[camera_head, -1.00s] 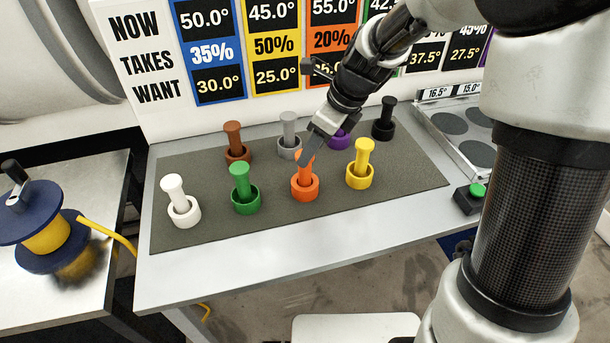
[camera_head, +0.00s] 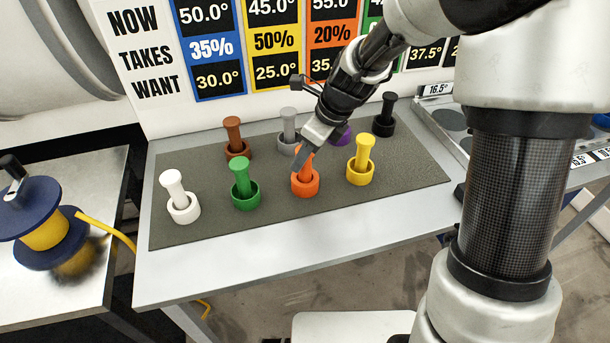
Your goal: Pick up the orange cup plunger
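The orange cup plunger (camera_head: 305,178) stands upright on the grey mat, in the front row between the green and the yellow ones. It is a ring-like cup with a stem rising from it. My gripper (camera_head: 302,157) is at the top of the orange stem, coming down from the upper right. Its finger overlaps the stem's upper part in the picture. I cannot tell whether the fingers are apart or closed on the stem.
Green (camera_head: 244,184) and yellow (camera_head: 361,160) plungers stand close on either side. White (camera_head: 178,197), brown (camera_head: 235,139), grey (camera_head: 288,131), purple (camera_head: 342,136) and black (camera_head: 385,115) ones share the mat (camera_head: 210,225). A blue-and-yellow spool (camera_head: 42,232) is at left.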

